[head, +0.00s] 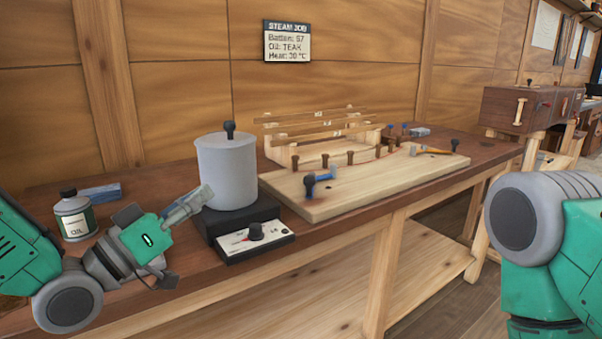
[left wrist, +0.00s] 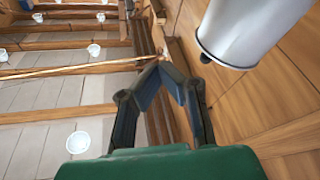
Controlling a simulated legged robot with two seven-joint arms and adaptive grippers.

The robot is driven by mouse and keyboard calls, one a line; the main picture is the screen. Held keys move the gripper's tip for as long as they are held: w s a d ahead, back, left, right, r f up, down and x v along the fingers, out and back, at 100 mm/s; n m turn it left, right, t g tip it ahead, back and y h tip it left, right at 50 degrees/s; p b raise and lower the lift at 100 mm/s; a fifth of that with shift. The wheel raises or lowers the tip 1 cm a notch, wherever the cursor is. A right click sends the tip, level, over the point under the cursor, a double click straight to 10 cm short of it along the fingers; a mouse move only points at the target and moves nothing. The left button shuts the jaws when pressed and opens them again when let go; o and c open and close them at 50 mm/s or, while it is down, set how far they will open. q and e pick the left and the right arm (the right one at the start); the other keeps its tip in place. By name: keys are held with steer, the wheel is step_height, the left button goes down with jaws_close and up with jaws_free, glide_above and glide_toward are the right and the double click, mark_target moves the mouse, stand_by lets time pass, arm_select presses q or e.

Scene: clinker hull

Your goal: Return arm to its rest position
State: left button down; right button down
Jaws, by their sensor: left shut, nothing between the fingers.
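My left arm comes in from the left in the head view. Its gripper (head: 190,206) is shut and empty, just left of the grey cylindrical steamer pot (head: 227,172). In the left wrist view the gripper's fingers (left wrist: 165,75) meet at the tips, with the pot (left wrist: 248,30) beside them at upper right. I cannot tell whether the gripper touches the pot. My right arm (head: 535,225) shows at the right edge of the head view; its gripper is out of frame.
The pot stands on a black heater with a dial panel (head: 254,240). An oil bottle (head: 74,216) and a blue-grey block (head: 100,193) are at left. A bending board (head: 345,190) with pegs and clamps lies right of the heater. A sign (head: 287,41) hangs on the wall.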

arm_select(q)
steer(key=f+g+y, duration=0.1)
steer(key=f, duration=0.3)
steer(key=s+f+n+y, duration=0.1)
steer(key=f+y, duration=0.1)
steer(key=f, duration=0.3)
steer(key=f+g+y, duration=0.1)
steer(key=f, duration=0.3)
steer(key=shift+s+d+f+n+g+p, duration=0.1)
steer(key=shift+s+f+n+g+p, duration=0.1)
steer(key=shift+n+g+p, duration=0.1)
steer(key=s+a+f+n+g+y, duration=0.15)
steer(key=s+f, duration=0.25)
steer(key=f, duration=0.4)
steer(key=s+a+f+m+g+y, duration=0.1)
steer(key=s+a+f+g+y, duration=0.2)
steer(key=f, duration=0.5)
steer(key=s+a+f+g+y, duration=0.1)
steer(key=s+f, duration=0.3)
steer(key=s, duration=0.4)
steer(key=s+a+f+g+y+p, duration=0.1)
steer(key=s+a+f+g+y, duration=0.1)
steer(key=s+a+f+g, duration=0.2)
steer(key=s+a+f+g+y, duration=0.2)
steer(key=s+f, duration=0.3)
steer(key=s, duration=0.6)
steer(key=shift+s+a+n+g+p, duration=0.35)
steer(key=shift+n+g, duration=0.1)
steer(key=shift+g, duration=0.3)
